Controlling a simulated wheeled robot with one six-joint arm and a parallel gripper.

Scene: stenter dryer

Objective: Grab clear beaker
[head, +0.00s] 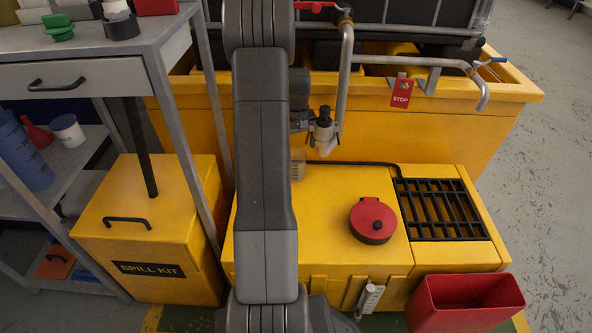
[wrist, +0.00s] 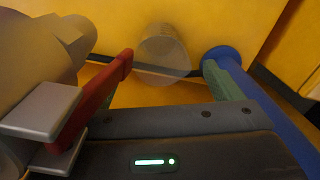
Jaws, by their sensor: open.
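The clear beaker (head: 298,168) stands on the yellow ledge in the head view, just right of my arm, which partly covers it. In the wrist view the beaker (wrist: 162,50) is see-through and faint against the yellow. The beaker shows in the gap, around or just beyond the fingertips; I cannot tell exactly how deep. Nothing is held.
A pale tap (head: 324,130) hangs close right of the beaker. A black pipe (head: 350,163) runs behind it. A red-lidded can (head: 372,220), a black grate (head: 440,208) and a red bin (head: 465,303) lie to the right. A spill kit box (head: 150,220) and grey shelving stand left.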

